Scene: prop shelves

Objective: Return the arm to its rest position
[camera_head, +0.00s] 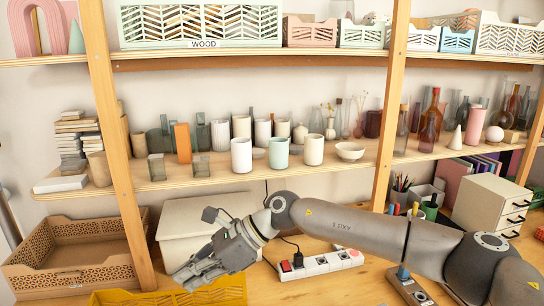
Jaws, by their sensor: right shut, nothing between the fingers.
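My right arm (345,231) comes in from the lower right and reaches across the front of the shelves, over the wooden desktop. Its right gripper (187,279) hangs at the lower middle left, pointing down and to the left. The gripper is shut with nothing in it. It is in front of a white box and just above the edge of a yellow crate in the picture; I cannot tell whether it touches the crate. My left gripper is not in view.
A yellow crate (232,293) is at the bottom edge below the gripper. A white box (185,220) stands behind it. A power strip (318,264) lies beside the forearm. A brown crate (75,278) is at lower left. Shelf posts (113,140) rise nearby; the shelf (220,181) holds several cups.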

